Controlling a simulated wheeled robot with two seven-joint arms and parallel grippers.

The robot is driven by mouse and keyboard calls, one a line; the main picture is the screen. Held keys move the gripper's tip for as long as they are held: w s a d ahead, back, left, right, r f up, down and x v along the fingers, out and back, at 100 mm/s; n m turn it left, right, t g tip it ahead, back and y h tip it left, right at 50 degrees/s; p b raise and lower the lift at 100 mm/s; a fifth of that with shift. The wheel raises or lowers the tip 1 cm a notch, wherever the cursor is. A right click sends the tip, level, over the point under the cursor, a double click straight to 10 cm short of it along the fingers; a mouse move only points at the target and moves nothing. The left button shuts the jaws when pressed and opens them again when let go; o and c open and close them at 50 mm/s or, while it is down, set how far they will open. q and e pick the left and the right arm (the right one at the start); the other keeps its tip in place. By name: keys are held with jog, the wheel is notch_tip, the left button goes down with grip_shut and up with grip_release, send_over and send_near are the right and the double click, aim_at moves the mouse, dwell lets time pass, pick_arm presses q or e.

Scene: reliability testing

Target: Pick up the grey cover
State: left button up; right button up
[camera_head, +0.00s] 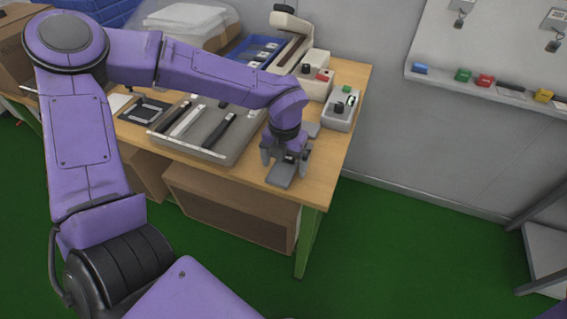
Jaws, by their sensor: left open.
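A small grey flat piece, which looks like the grey cover (280,178), lies near the right front corner of the wooden table. My left gripper (286,161) points down right over it. Its fingers are apart, one on each side of the grey piece. The gripper hides much of the piece, and I cannot tell whether the fingers touch it. My right gripper is out of view.
A grey tray (238,146) with dark and light strips lies left of the gripper. A grey box with a green button (341,112) and a beige device (314,86) stand behind. Blue bins (255,50) are at the back. Cardboard boxes (232,206) sit under the table (352,78).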

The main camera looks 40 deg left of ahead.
pick_arm(q)
jog(key=c, duration=1.2)
